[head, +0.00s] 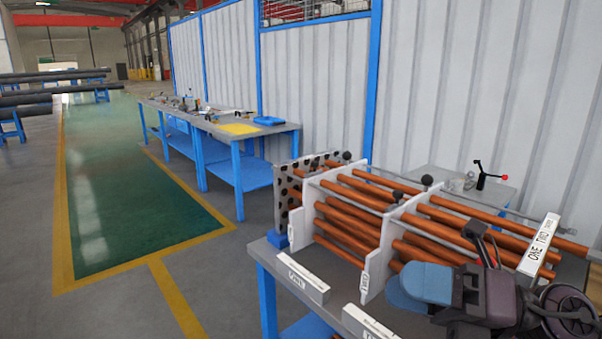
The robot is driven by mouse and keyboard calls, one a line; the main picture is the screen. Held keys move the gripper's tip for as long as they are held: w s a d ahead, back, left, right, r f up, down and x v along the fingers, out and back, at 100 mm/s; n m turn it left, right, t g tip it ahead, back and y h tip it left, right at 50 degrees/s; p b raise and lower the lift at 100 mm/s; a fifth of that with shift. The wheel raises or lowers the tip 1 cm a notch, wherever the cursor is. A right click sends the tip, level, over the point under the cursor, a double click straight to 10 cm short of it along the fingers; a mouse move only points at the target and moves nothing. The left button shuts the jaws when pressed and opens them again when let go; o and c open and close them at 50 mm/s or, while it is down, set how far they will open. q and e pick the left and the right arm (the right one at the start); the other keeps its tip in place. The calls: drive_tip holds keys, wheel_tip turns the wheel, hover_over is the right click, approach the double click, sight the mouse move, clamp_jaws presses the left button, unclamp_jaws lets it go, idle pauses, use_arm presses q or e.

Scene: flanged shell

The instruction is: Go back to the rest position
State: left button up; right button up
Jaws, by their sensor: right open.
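My right gripper (420,287) is at the lower right, in front of the flanged shell assembly, with its blue-tipped fingers pointing left. It is open, and I see nothing between its fingers. The assembly has several copper-coloured tubes (345,232) running through white baffle plates (308,215) and a perforated end plate (288,200). It stands on a grey table with blue legs (266,298). The gripper hides part of the lower tubes and the table's front. My left gripper is not in view.
White labelled blocks (303,281) lie along the table's front edge, and a tilted label plate (539,245) reads "ONE TWO". A second blue workbench (238,165) with tools and a yellow sheet stands further back by the corrugated wall. The green floor lane (130,210) on the left is clear.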

drive_tip(key=d+f+m+t+h, duration=0.6)
drive_tip(key=d+f+m+h, duration=0.3)
drive_tip(key=m, duration=0.8)
drive_tip(key=d+f+m+t+h, duration=0.65)
drive_tip(key=f+m+h, duration=0.4)
drive_tip(key=m, duration=0.55)
drive_tip(key=s+f+m+g, duration=0.4)
drive_tip(key=s+f+g, duration=0.4)
drive_tip(key=s, duration=0.4)
drive_tip(key=s+f+m+g, duration=0.3)
drive_tip(key=s+f+g, duration=0.5)
drive_tip(key=s, duration=0.4)
drive_tip(key=w+a+f+t+p, duration=0.1)
drive_tip(key=w+f+t, duration=0.4)
drive_tip(key=w+t, duration=0.5)
drive_tip(key=shift+n+p, duration=0.3)
drive_tip(key=shift+p, duration=0.5)
